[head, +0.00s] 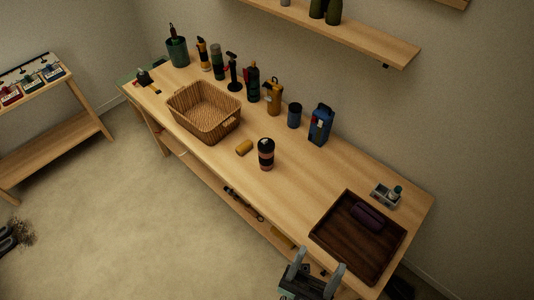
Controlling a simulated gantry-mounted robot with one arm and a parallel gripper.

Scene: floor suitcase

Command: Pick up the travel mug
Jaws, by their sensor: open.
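The travel mug (266,154) looks black with a pinkish-tan band. It stands upright near the front edge of the wooden table, around its middle. My gripper (316,262) is at the bottom of the head view, near the table's front edge, below the dark tray. Its two grey fingers are spread apart, with nothing visible between them. It is well apart from the mug, below and to the right of it in the picture.
A wicker basket (207,109) is further left. A dark tray (329,218) holds a purple item. Tabletop between mug and tray is clear.

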